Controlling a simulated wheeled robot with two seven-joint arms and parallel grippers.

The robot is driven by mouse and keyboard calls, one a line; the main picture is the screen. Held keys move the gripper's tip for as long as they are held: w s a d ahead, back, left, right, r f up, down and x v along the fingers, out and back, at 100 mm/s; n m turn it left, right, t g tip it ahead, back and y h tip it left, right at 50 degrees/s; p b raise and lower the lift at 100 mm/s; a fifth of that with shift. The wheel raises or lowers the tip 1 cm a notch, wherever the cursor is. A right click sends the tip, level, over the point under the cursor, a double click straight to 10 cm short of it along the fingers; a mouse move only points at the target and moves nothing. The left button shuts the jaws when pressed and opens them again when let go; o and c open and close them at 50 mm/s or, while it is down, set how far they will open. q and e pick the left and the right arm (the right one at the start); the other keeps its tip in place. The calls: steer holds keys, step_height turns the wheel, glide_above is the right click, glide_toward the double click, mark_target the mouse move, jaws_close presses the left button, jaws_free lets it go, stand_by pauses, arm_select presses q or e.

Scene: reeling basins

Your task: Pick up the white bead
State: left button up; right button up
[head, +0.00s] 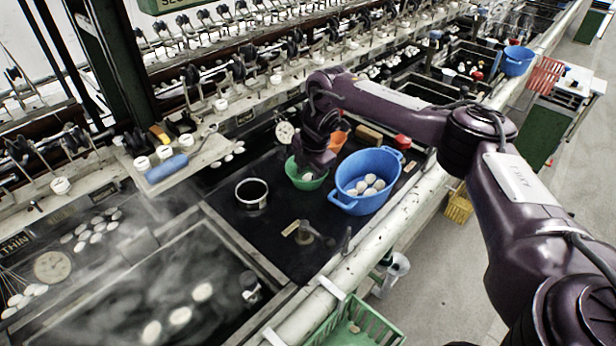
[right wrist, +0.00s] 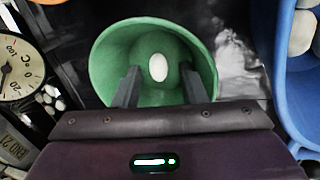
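A white oval bead (right wrist: 158,68) lies in the bottom of a green bowl (right wrist: 110,55) in the right wrist view. The green bowl (head: 302,181) stands on the dark bench in the head view, partly covered by my right gripper. My right gripper (right wrist: 158,85) is open, its two dark fingers reaching into the bowl on either side of the bead with gaps between. In the head view my right gripper (head: 312,172) points down over the bowl, and the bead is hidden there. My left gripper is not in view.
A blue basin (head: 347,205) with several white cocoons stands close on the right of the bowl. A small orange bowl (head: 338,140) sits behind. A metal cup (head: 251,194) stands to the left, and a round dial (head: 285,132) is behind the bowl. Steaming basins lie at lower left.

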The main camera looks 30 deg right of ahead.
mark_target(308, 176)
steer(key=shift+f, duration=0.1)
steer(key=c, duration=0.5)
steer(key=shift+w+r, duration=0.1)
steer(key=shift+r, duration=0.5)
step_height(308, 176, up, 5)
steer(key=shift+f+b, duration=0.15)
steer(key=shift+b, duration=0.2)
steer(key=shift+r+p, duration=2.5)
steer(key=shift+r, duration=4.6)
